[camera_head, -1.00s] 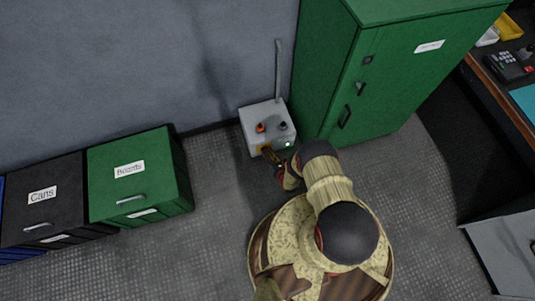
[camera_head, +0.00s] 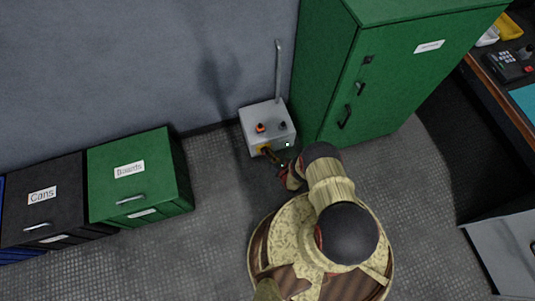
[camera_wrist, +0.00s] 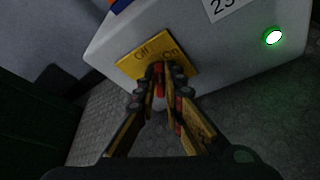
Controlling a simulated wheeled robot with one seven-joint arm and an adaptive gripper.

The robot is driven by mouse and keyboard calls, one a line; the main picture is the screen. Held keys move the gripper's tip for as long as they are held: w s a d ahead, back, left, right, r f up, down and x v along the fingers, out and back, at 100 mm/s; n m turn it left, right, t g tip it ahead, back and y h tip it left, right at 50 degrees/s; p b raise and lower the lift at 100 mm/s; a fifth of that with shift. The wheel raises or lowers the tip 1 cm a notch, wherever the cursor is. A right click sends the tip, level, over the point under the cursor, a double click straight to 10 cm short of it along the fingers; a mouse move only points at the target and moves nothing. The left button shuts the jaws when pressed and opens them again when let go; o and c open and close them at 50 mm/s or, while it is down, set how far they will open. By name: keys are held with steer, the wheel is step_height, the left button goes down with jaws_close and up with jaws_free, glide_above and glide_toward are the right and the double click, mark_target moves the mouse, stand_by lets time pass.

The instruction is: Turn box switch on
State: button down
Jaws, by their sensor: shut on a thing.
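The grey box (camera_head: 268,124) stands on the floor against the wall, left of the green cabinet. In the wrist view the box (camera_wrist: 215,45) fills the upper part. A yellow plate (camera_wrist: 140,50) on its front is marked "Off" at left and "On" at right. My gripper (camera_wrist: 159,75) is at the "On" side of the plate, its fingers shut around a small red-tipped switch lever (camera_wrist: 160,88). The fingers hide most of the lever. A round lamp (camera_wrist: 273,37) on the box glows with a green rim. In the head view my gripper (camera_head: 271,155) reaches the box's lower front.
A tall green cabinet (camera_head: 395,70) stands right of the box. A green bin (camera_head: 135,178) and a black bin (camera_head: 42,200) stand at the left. A desk with a phone (camera_head: 511,66) is at the far right. The floor between the bins and the box is clear.

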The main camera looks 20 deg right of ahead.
steer(key=shift+m+y, duration=0.3)
steer(key=shift+m, duration=0.1)
steer(key=c, duration=1.9)
jaws_free()
steer(key=shift+d, duration=0.1)
step_height(320, 180, up, 10)
